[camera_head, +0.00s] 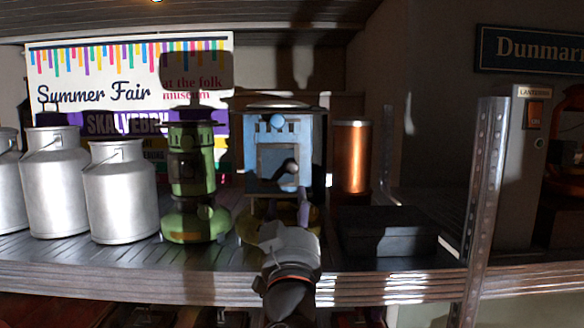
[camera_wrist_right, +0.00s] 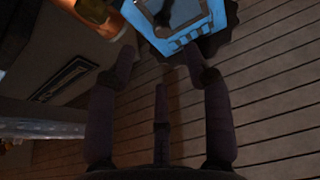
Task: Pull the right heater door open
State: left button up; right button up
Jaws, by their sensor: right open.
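The right heater (camera_head: 262,128) is a blue box-shaped stove on the shelf, with a door (camera_head: 270,158) on its front and a dark round knob or handle in front of the door. Whether the door stands slightly ajar I cannot tell. The left heater (camera_head: 190,172) is green and stands to its left. My right gripper (camera_head: 290,200) is in front of the blue heater's lower half. In the right wrist view its fingers (camera_wrist_right: 165,68) are spread with nothing between them, and the blue heater (camera_wrist_right: 188,38) lies just beyond the fingertips. My left gripper is not in view.
Several milk cans (camera_head: 120,195) stand at the left. A copper cylinder (camera_head: 351,158) stands close to the right of the blue heater. A dark box (camera_head: 390,235) sits farther right, before a metal shelf post (camera_head: 484,190). The shelf's front edge (camera_head: 130,285) runs below.

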aim_at(292, 169)
jog(key=x, duration=0.3)
jog(key=p+x, duration=0.1)
jog(key=x, duration=0.2)
jog(key=p+x, duration=0.1)
jog(key=x, duration=0.1)
jog(key=shift+w+r, duration=0.25)
jog(key=shift+r, duration=0.2)
jog(key=shift+w+r+p, duration=0.25)
jog(key=shift+w+p, duration=0.1)
jog(key=shift+w, duration=0.4)
jog(key=shift+s, duration=0.15)
grip_shut()
